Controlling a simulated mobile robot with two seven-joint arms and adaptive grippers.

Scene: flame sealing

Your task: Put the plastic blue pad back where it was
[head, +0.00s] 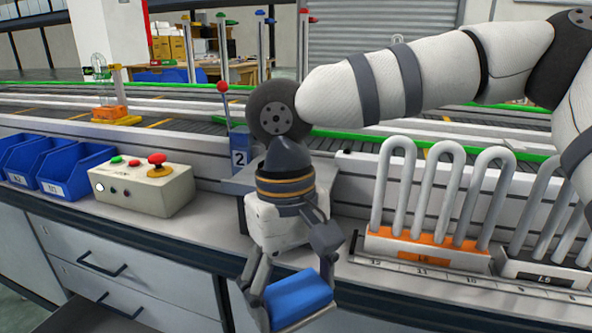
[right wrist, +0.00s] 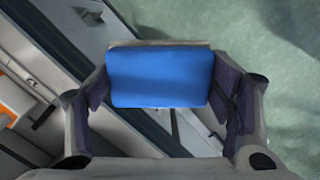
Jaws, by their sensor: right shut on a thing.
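The blue pad (head: 300,298) is between the fingers of my right gripper (head: 290,286) at the bottom of the head view. My right gripper is shut on it and holds it in front of the counter edge. In the right wrist view the pad (right wrist: 160,78) is a smooth blue rectangle with a thin grey-beige edge along its top. The dark inner faces of my right gripper (right wrist: 160,100) flank it on the left and right. My left gripper is in neither view.
A control box (head: 142,186) with a red button and blue bins (head: 70,163) stand left on the counter. Two racks of bent tubes, orange-based (head: 425,247) and dark-based (head: 545,272), stand right. Green floor (right wrist: 275,40) shows below.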

